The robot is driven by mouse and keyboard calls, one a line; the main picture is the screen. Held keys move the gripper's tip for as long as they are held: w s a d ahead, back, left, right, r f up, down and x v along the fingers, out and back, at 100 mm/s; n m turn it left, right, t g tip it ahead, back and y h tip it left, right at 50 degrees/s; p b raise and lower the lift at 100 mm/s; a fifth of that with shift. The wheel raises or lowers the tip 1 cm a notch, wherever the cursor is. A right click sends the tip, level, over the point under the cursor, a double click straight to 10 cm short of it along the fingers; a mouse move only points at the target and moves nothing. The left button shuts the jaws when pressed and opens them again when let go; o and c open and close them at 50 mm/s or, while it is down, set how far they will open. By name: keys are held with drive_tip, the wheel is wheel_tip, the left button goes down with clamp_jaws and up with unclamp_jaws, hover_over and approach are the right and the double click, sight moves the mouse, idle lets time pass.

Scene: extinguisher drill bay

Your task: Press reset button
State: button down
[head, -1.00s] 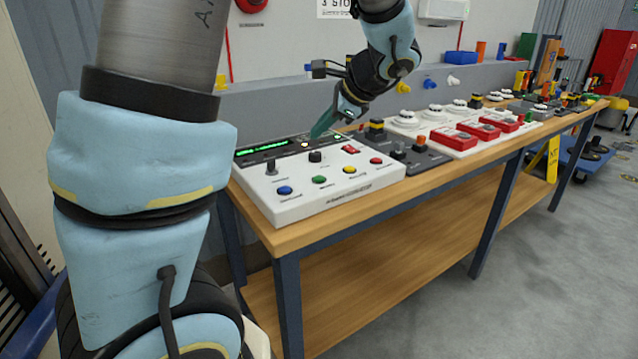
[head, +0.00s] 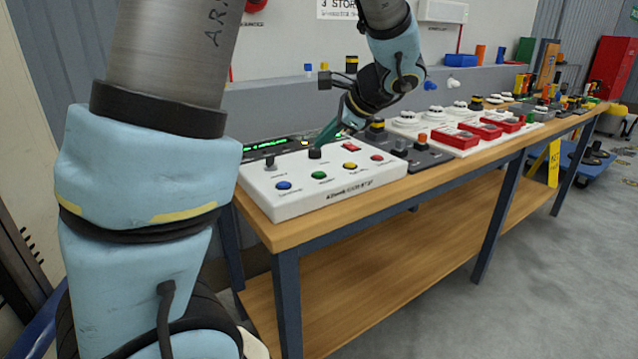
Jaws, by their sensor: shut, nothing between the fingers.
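A white control panel (head: 330,200) sits on the near end of the bench. Its front row has a blue button (head: 284,185), a green button (head: 319,175), a yellow button (head: 350,166) and a red button (head: 377,157). Behind them are two black knobs, one at the left (head: 270,162) and one in the middle (head: 315,153). The labels are too small to read, so I cannot tell which button is reset. My gripper (head: 323,138) is shut and empty, its teal fingers pointing down just above and behind the middle knob. Contact cannot be made out. The fingers and wrist hide part of the panel's back.
A dark grey box (head: 425,156) with knobs stands right of the panel. Beyond it a white board with red boxes (head: 453,138) and several white round detectors fill the wooden bench (head: 300,233). A grey wall ledge runs behind. The floor in front is clear.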

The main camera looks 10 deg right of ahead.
sight(324, 174)
drive_tip(key=shift+f+b, duration=1.3)
drive_tip(key=shift+f, duration=0.95)
drive_tip(key=shift+f, duration=0.4)
drive_tip(key=shift+f+b, duration=0.5)
drive_tip(key=shift+b, duration=0.05)
idle(0.6)
drive_tip(key=shift+r, duration=0.1)
drive_tip(key=shift+r+p, duration=0.8)
wheel_tip(324, 174, up, 5)
drive_tip(key=p, duration=0.4)
drive_tip(key=shift+r, duration=0.1)
